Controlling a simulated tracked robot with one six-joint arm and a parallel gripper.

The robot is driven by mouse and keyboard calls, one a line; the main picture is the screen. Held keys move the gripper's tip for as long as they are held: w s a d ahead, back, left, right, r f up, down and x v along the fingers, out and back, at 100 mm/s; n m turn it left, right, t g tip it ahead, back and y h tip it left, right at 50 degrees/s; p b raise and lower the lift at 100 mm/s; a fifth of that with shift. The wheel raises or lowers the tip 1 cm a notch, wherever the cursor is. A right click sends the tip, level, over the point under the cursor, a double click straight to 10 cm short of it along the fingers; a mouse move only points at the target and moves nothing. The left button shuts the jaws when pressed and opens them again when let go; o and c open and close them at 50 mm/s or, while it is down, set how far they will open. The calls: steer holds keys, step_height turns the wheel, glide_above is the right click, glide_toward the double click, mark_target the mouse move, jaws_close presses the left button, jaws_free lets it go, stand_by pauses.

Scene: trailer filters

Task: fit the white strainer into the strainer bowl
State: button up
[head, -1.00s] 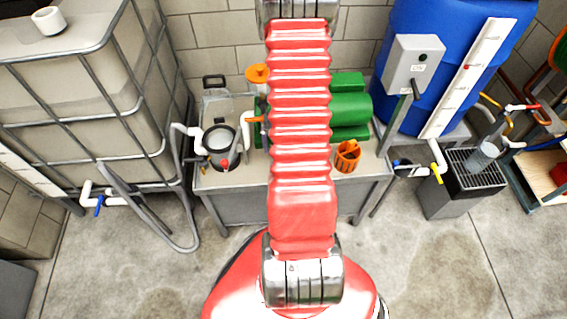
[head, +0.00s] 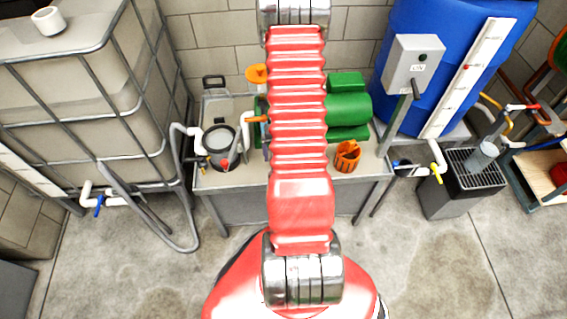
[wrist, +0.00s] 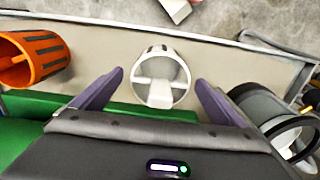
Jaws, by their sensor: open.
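The white strainer (wrist: 160,78) is a short white cylinder with a pale rim and an inner crosspiece. In the wrist view it stands on the bench top between the fingers of my gripper (wrist: 160,80), with a gap on each side. My gripper is open and holds nothing. The strainer bowl (wrist: 280,122) is a dark, round, open housing at the right of the wrist view. In the head view the strainer bowl (head: 221,150) sits at the left of the bench. My arm hides the strainer and the gripper there.
An orange slotted basket (wrist: 33,58) stands left in the wrist view. A green pump (head: 348,108) sits along the back of the bench (head: 250,185). White pipes (head: 180,130) flank the bowl. A pale block (wrist: 178,8) shows at the wrist view's top edge.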

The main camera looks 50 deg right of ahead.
steer(key=shift+c, duration=0.2)
steer(key=c, duration=1.4)
steer(key=shift+r, duration=0.1)
steer(key=shift+c, duration=0.2)
steer(key=shift+r, duration=4.95)
